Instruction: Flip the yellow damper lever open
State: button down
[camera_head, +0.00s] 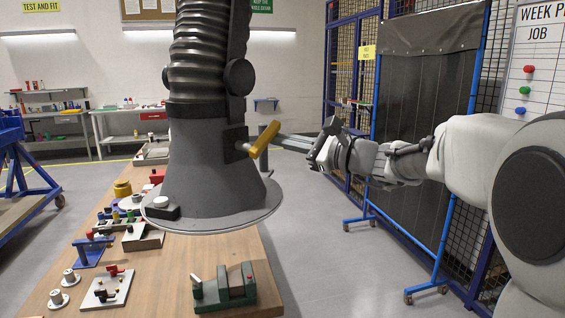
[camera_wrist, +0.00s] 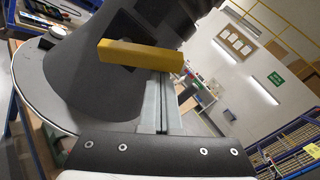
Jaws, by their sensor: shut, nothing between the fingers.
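The yellow damper lever (camera_head: 263,139) sits on a dark plate on the right side of the grey extraction hood (camera_head: 210,195). In the head view it slants, with its upper end to the right. In the wrist view the lever (camera_wrist: 140,57) crosses just beyond the fingertips. My gripper (camera_head: 281,139) reaches in from the right, its fingers together and holding nothing. The fingertips (camera_wrist: 158,78) are at or very near the lever's lower edge in the wrist view; I cannot tell whether they touch it.
The hood hangs on a ribbed duct (camera_head: 197,60) above a wooden bench (camera_head: 170,285). Several jigs and a green-based vise (camera_head: 224,288) stand on the bench. A dark screen in a blue frame (camera_head: 425,110) stands behind my arm. Open floor lies right of the bench.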

jog(key=n+b, duration=0.2)
jog(key=r+n+b, duration=0.1)
jog(key=n, duration=0.1)
jog(key=s+r+n+b, duration=0.1)
jog(key=n+b, duration=0.1)
jog(key=shift+a+r+g+b, duration=0.15)
jog(key=shift+a+g+b, duration=0.15)
jog(key=shift+a+b, duration=0.05)
jog(key=n+b, duration=0.1)
jog(key=n, duration=0.1)
jog(key=s+a+r+n+b, duration=0.1)
jog(key=b, duration=0.1)
jog(key=r+n+b, duration=0.1)
jog(key=n+b, duration=0.1)
jog(key=shift+s+a+r+n, duration=0.1)
jog(key=shift+s+a+n, duration=0.05)
jog(key=shift+s+n, duration=0.2)
jog(key=shift+s, duration=0.1)
